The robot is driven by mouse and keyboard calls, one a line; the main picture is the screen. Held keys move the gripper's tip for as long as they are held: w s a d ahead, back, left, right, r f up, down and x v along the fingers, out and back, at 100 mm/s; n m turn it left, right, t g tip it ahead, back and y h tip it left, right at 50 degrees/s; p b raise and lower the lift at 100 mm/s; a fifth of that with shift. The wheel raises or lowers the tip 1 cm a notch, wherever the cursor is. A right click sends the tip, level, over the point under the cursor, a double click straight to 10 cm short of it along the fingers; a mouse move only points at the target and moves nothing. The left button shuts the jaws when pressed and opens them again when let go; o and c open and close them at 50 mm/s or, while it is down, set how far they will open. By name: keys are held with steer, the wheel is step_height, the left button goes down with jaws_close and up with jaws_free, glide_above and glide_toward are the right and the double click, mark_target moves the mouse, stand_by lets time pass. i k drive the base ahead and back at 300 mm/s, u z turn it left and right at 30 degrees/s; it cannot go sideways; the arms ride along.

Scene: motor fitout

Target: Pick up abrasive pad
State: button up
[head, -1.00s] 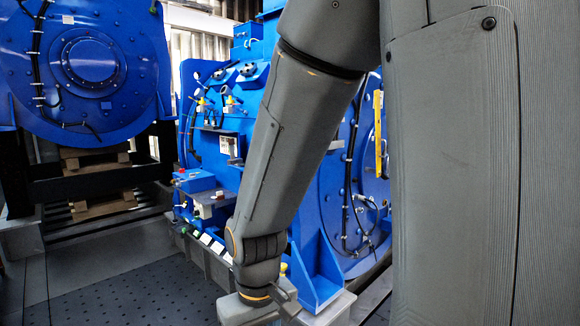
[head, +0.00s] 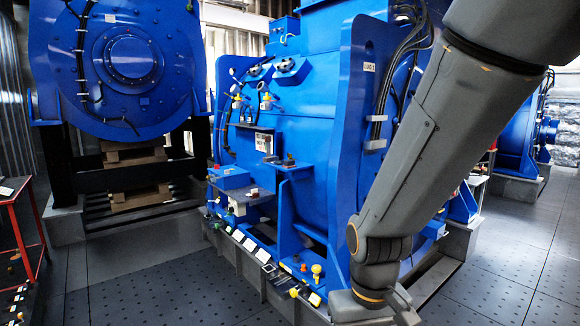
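I cannot make out an abrasive pad for certain. A small brown block (head: 254,192) lies on a blue ledge of the motor, and a small dark item (head: 289,160) sits on a bracket above it; both are too small to name. My arm hangs down on the right side of the head view, in front of the blue motor (head: 310,125). My gripper (head: 404,306) is partly visible at the bottom edge, right of the motor's front base. Its fingers are too cut off and unclear to tell open from shut, or whether they hold anything.
Along the motor's base rail (head: 270,275) lie white cards, yellow knobs and several small parts. A second blue motor (head: 130,60) stands on a dark frame at the back left. A red table (head: 22,228) is at the left edge. Dark perforated floor (head: 160,285) is clear in front.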

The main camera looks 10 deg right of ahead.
mark_target(288, 164)
steer(key=u, duration=0.15)
steer(key=i, duration=0.95)
steer(key=u, duration=0.3)
steer(key=i, duration=1.65)
steer(key=z, duration=0.1)
